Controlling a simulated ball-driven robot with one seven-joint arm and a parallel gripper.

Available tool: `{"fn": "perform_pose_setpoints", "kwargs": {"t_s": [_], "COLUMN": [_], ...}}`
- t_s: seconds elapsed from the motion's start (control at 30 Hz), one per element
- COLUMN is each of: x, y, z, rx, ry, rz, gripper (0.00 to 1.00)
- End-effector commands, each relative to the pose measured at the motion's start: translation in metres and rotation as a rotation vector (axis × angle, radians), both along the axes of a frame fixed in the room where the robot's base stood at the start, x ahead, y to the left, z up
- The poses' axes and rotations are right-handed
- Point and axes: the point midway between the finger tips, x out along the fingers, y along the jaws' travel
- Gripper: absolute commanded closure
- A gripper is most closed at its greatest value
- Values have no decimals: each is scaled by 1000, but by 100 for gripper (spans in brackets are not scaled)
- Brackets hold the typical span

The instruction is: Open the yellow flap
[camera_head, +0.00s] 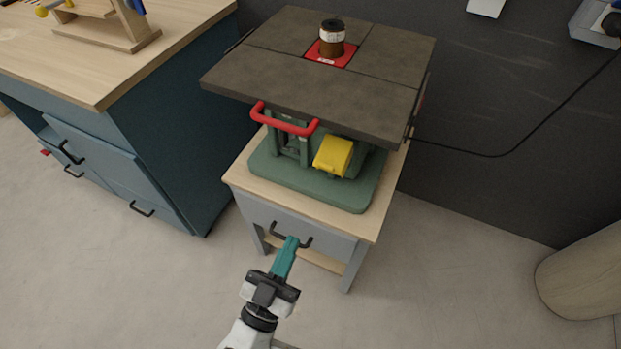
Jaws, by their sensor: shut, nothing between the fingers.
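The yellow flap (333,156) sits on the front of the green base of a machine (320,192), under its dark table top. It appears closed, lying over what is behind it. My gripper (291,240) has teal fingers, shut and empty. In the picture it is below and left of the flap, in front of the grey drawer of the small stand. The fingertips overlap the drawer's dark handle (275,230) in the picture; whether they touch it I cannot tell.
A red curved handle (285,121) sticks out left of the flap. The dark table top (320,80) overhangs the flap. A blue workbench (165,150) stands to the left. A black cable (480,154) runs right. The floor in front is clear.

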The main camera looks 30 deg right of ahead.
Motion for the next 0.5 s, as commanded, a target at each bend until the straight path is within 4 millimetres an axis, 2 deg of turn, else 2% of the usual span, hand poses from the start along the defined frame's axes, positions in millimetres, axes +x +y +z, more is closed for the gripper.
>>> {"fn": "perform_pose_setpoints", "kwargs": {"t_s": [0.17, 0.5], "x": [8, 44], "y": [-12, -62], "z": [8, 32], "rx": [-3, -2], "ry": [-5, -3], "rz": [2, -1], "gripper": [100, 100]}}
